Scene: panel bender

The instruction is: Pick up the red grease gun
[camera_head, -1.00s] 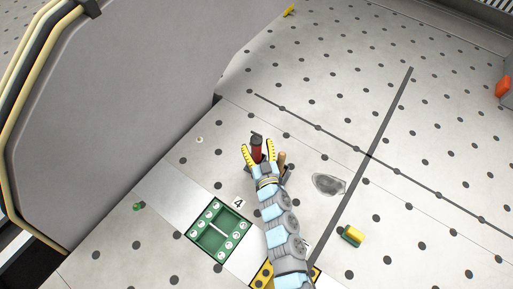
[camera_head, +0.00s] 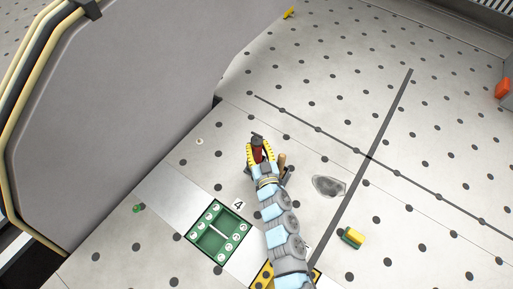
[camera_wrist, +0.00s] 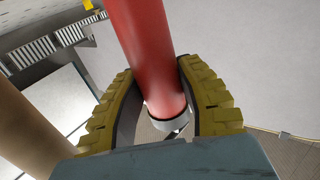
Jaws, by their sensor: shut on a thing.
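The red grease gun (camera_head: 258,155) is a red cylinder with a dark end, in the head view near the middle of the perforated table. My gripper (camera_head: 258,148) has its yellow-padded fingers closed around its sides. In the wrist view the red grease gun (camera_wrist: 145,50) runs down between the two yellow fingers of my gripper (camera_wrist: 162,92), with a metal collar at its lower end. The fingers lie against it on both sides. Part of the gun is hidden behind the fingers and my wrist.
A brown wooden handle (camera_head: 282,160) stands close beside my gripper. A green tray (camera_head: 216,252) lies to the lower left. A grey translucent patch (camera_head: 328,186) and a yellow-green block (camera_head: 353,237) lie to the right. A large grey panel (camera_head: 130,100) rises on the left.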

